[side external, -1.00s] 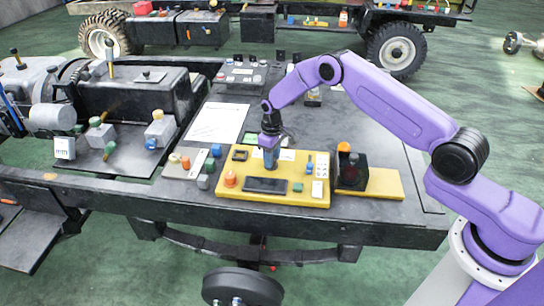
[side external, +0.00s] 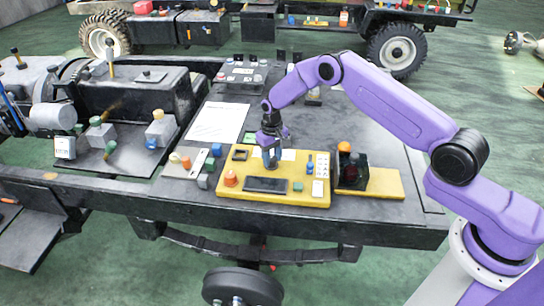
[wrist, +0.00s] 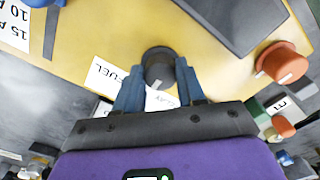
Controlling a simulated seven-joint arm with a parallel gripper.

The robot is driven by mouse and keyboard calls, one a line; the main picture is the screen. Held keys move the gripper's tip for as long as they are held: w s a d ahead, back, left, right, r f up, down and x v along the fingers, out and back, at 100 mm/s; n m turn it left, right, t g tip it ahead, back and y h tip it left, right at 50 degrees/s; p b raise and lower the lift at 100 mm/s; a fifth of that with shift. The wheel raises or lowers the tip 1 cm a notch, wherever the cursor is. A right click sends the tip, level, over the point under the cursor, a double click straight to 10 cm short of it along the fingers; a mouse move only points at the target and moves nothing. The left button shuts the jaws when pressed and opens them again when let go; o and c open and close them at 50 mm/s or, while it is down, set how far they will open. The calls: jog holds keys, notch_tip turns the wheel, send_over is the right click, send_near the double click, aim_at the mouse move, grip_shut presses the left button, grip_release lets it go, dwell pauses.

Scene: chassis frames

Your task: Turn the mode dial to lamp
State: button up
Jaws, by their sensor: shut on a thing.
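The dark mode dial (wrist: 158,62) is a round knob on the yellow panel (wrist: 95,35). In the wrist view it sits between the two blue fingers of my gripper (wrist: 158,75), which is shut on it. White labels lie around it; one reads FUEL (wrist: 108,74), and another is partly covered by the fingers. No lamp label is readable, and I cannot tell where the dial points. In the side view my gripper (side external: 270,162) reaches down to the back middle of the yellow panel (side external: 225,192), and the dial is mostly hidden there.
On the panel are an orange knob (side external: 231,179), a dark rectangular display (side external: 265,185), a green button (side external: 297,187) and a blue control (side external: 310,168). A black housing with an orange top (side external: 344,147) stands to the right. A paper sheet (side external: 218,122) lies behind left.

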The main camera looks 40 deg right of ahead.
aim_at(272, 159)
jog(key=o, duration=1)
jog(key=shift+o, duration=0.2)
jog(key=shift+r, duration=0.1)
notch_tip(272, 159, up, 17)
jog(key=shift+r, duration=0.15)
jog(key=shift+a, duration=0.1)
